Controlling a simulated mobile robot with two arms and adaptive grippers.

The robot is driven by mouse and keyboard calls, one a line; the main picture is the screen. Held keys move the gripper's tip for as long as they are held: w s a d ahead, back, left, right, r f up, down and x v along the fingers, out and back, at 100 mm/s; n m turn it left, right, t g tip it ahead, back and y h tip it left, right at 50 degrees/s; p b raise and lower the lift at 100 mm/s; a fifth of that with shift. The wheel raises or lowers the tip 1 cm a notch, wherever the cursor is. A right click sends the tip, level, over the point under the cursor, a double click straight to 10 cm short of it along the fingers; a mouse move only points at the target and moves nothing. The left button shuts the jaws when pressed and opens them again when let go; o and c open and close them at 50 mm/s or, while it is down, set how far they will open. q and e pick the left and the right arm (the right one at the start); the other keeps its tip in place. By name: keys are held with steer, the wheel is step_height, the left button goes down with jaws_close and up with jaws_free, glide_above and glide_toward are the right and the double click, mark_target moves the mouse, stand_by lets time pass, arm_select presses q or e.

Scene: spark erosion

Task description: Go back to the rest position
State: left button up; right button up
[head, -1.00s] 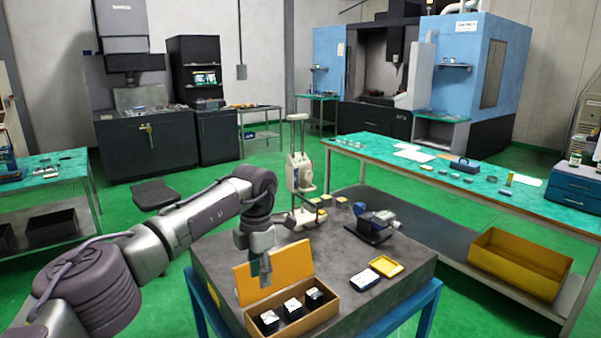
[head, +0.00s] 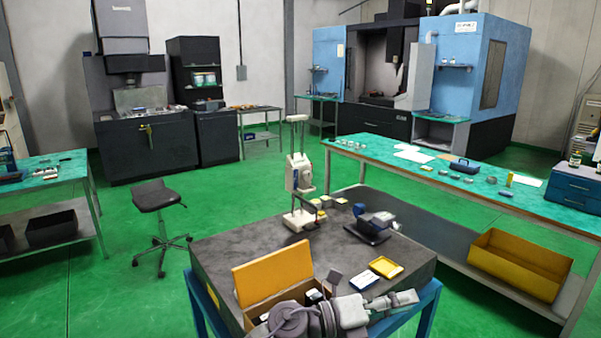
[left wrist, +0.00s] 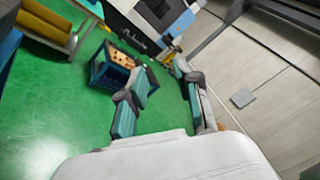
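My left gripper (head: 402,298) is low over the near right part of the dark stone-topped table (head: 225,258) in the head view, pointing right. In the left wrist view its two fingers (left wrist: 160,75) stand apart with nothing between them. My left arm crosses in front of the wooden box (head: 258,316) with its raised orange lid (head: 273,276) and hides most of the box's contents. My right gripper is not in view.
A white stand (head: 299,180), a blue-grey device (head: 371,226), a yellow tray (head: 386,267) and a small white-topped box (head: 364,281) are on the stone table. A stool (head: 158,197) stands on the clear green floor at left. A workbench (head: 400,168) is at right.

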arm_select(q)
steer(key=w+a+n+t+y, duration=0.3)
steer(key=a+n+t+y, duration=0.4)
steer(key=a+n+t, duration=1)
steer(key=s+a+f+n+g+y, duration=0.2)
steer(key=a+f+n+g+y, duration=0.1)
steer(key=a+f+n+y, duration=0.3)
steer(key=s+a+f+n+g+y, duration=0.25)
steer(key=a+f+n+y, duration=0.2)
steer(key=f+n, duration=0.3)
steer(key=s+a+f+n+g, duration=0.2)
steer(key=s+a+f+g, duration=0.2)
steer(key=s, duration=0.5)
steer(key=s+a+f+n+g+y, duration=0.1)
steer(key=s+a+f+n+g, duration=0.25)
steer(key=s, duration=0.55)
steer(key=s+a+f+n+g, duration=0.2)
steer(key=s+a+f+g, duration=0.15)
steer(key=s, duration=0.55)
step_height(320, 180, down, 29)
steer(key=s+g+b, duration=0.2)
steer(key=s+a+f, duration=0.3)
steer(key=s+f, duration=1.3)
steer(key=shift+a+m+g, duration=0.2)
steer(key=shift+m+g, duration=0.15)
steer(key=shift+m, duration=0.05)
